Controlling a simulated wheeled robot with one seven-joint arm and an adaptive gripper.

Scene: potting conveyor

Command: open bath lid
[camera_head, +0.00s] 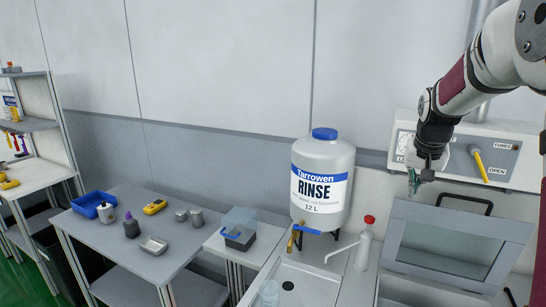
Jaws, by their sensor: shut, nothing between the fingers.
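The bath lid (440,247) is a grey-framed panel with a glass window at the lower right. It appears raised and tilted back, with a darker opening below its lower edge. Its black handle (467,201) is at the top edge. My gripper (414,187) points down, shut and empty, above and left of the lid, and looks apart from the handle. The lower part of the bath (400,292) is cut off by the picture's bottom edge.
A white panel with a gauge and a yellow lever (477,158) stands behind my gripper. Left of the lid are a red-capped bottle (363,248), a sink (292,284) and a large rinse tank (322,182). A side table (120,235) holds small items.

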